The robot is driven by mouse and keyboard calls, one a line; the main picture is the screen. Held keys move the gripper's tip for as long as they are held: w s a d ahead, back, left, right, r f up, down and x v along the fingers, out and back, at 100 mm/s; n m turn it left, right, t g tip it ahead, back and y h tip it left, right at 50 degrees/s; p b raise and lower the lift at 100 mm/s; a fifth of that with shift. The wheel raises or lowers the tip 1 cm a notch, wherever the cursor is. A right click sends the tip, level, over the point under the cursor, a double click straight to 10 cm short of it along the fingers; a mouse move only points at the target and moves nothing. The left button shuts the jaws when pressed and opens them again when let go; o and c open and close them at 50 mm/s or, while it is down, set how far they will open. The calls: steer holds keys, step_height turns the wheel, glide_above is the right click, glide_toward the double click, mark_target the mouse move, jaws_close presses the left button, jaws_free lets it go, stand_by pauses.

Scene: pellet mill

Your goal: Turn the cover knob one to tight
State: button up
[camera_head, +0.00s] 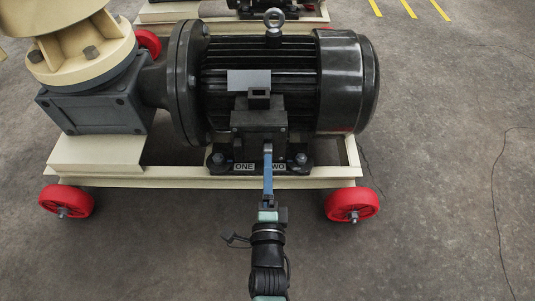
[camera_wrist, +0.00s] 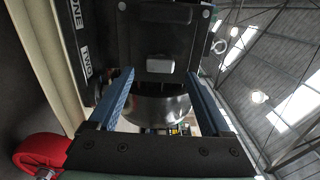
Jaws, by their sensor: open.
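The ONE label (camera_head: 244,167) is below the black terminal box (camera_head: 246,125) on the motor's near side; a TWO label (camera_head: 278,167) is to its right and partly hidden by my arm. A dark knob-like part (camera_head: 218,159) is left of ONE; I cannot tell if it is cover knob one. My gripper (camera_head: 267,149) is in front of the box's lower right part. In the wrist view its blue fingers (camera_wrist: 160,75) are apart and empty. A grey rounded block (camera_wrist: 160,66) on the dark box shows between them; I cannot tell if they touch anything.
The black finned motor (camera_head: 260,80) stands on a cream frame (camera_head: 200,181) with red wheels (camera_head: 352,204). A dark gearbox (camera_head: 95,105) is at the left. A grey plate (camera_head: 249,80) is above the terminal box. The floor to the right is mostly clear.

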steer(key=s+p, duration=0.3)
steer(key=s, duration=0.5)
steer(key=shift+s, duration=0.25)
steer(key=w+a+r+n+t+y+p, duration=0.1)
steer(key=w+r+n+t+p, duration=0.2)
steer(key=r, duration=1.1)
steer(key=w+a+r+n+p, duration=0.25)
steer(key=w+r, duration=0.25)
steer(key=r, duration=1)
steer(key=w+r+n+t+y+p, duration=0.15)
steer(key=w+r+n+p, duration=0.3)
steer(key=r, duration=0.95)
steer(key=s+d+r+n+t+h+p, duration=0.1)
steer(key=s+r+n+t+p, duration=0.3)
steer(key=r, duration=0.9)
steer(key=s+d+r+n+g+h+p, duration=0.1)
steer(key=s+r, duration=0.4)
steer(key=r, duration=0.8)
steer(key=s+d+r+n+t+h+p, duration=0.1)
steer(key=s+d+r+n+t+p, duration=0.3)
steer(key=r, duration=0.9)
step_height(320, 180, up, 37)
steer(key=a+g+p, duration=0.2)
steer(key=p, duration=3.4)
steer(key=shift+a+m, duration=0.3)
steer(key=shift+m, duration=0.1)
steer(key=shift+s+y, duration=0.1)
steer(key=shift+y, duration=0.15)
